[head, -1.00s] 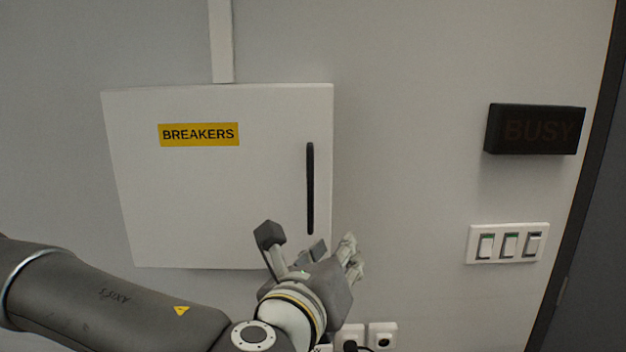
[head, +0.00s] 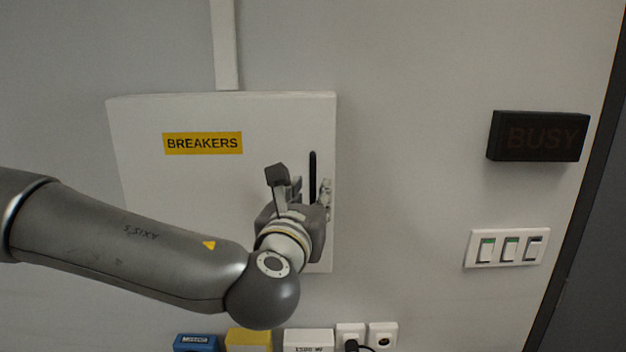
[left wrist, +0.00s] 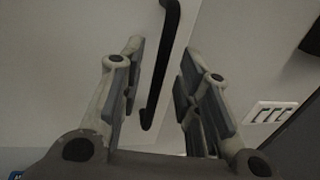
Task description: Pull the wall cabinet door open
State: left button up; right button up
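The white wall cabinet door (head: 150,185) carries a yellow BREAKERS label and looks shut. Its black vertical bar handle (head: 313,165) is near the door's right edge. My left gripper (head: 312,190) is in front of the handle's lower part, which it partly hides in the head view. In the left wrist view my left gripper (left wrist: 160,75) is open, and the handle (left wrist: 160,70) shows between its two fingers, with a gap on each side. The handle's lower end shows there. My right gripper is not in view.
A dark BUSY sign (head: 538,136) and a white switch panel (head: 507,248) are on the wall to the right. Sockets (head: 350,335) and several small boxes, one yellow (head: 248,341), sit below the cabinet.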

pick_arm(q)
jog(key=shift+w+d+p, duration=0.25)
jog(key=shift+w+p, duration=0.1)
jog(key=shift+w, duration=0.95)
grip_shut()
